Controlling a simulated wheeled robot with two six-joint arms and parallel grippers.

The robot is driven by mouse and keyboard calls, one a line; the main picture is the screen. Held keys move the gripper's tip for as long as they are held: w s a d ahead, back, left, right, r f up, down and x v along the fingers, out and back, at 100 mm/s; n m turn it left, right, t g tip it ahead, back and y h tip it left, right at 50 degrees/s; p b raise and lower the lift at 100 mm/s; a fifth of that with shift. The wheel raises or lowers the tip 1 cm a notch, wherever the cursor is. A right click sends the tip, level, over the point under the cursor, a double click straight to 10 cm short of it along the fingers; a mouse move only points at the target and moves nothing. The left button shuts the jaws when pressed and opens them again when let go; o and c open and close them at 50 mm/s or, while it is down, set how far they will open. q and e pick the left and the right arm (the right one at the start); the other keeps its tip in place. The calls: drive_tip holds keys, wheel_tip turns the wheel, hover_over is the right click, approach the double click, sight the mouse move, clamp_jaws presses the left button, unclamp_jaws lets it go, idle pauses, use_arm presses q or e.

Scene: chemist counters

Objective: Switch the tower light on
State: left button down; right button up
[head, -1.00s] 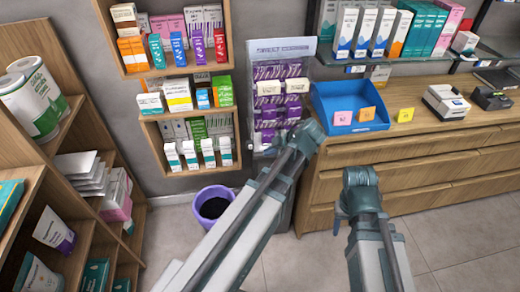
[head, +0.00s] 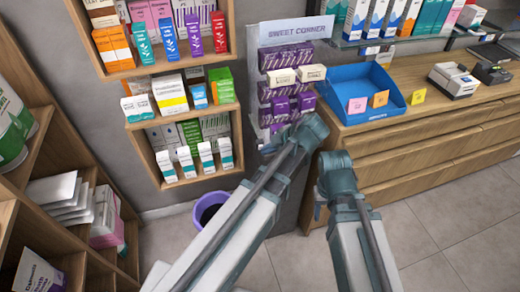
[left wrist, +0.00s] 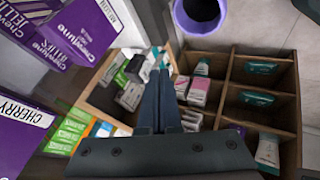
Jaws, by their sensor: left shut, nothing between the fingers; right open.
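No tower light and no switch for one can be made out in either view. My left gripper shows in the left wrist view (left wrist: 160,65), its dark fingers shut and empty. In that view it points past the purple sweet packs toward the wall shelf and the floor, touching nothing that I can see. In the head view my left arm reaches up in front of the sweet display (head: 290,33), and its fingers cannot be made out. My right arm stands before the wooden drawer counter (head: 440,150); its gripper fingers are hidden behind the arm.
A blue tray (head: 372,103) with price cards sits on the counter, with a white device (head: 453,80) to its right. Wall shelves (head: 191,178) with boxes hang at left, above a purple bin (head: 200,212). A wooden rack (head: 75,130) stands far left. Floor at right is clear.

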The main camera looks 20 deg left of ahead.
use_arm(q)
drive_tip(key=shift+w+a, duration=0.2)
drive_tip(key=shift+w, duration=0.1)
use_arm(e)
drive_tip(key=shift+w+a+r, duration=0.1)
drive_tip(key=shift+w+a, duration=0.1)
drive_tip(key=shift+a, duration=0.3)
use_arm(q)
drive_tip(key=shift+r, duration=0.1)
drive_tip(key=shift+w+a+r+g+p, duration=0.25)
drive_tip(key=shift+w+r+p, duration=0.2)
drive_tip(key=shift+p, duration=0.4)
drive_tip(key=shift+s+f, duration=0.1)
drive_tip(key=shift+f, duration=0.2)
use_arm(e)
drive_tip(key=shift+r, duration=0.65)
use_arm(q)
drive_tip(key=shift+r+p, duration=0.55)
drive_tip(key=shift+r, duration=0.25)
use_arm(e)
drive_tip(key=shift+r, duration=0.7)
use_arm(q)
drive_tip(key=shift+s, duration=0.1)
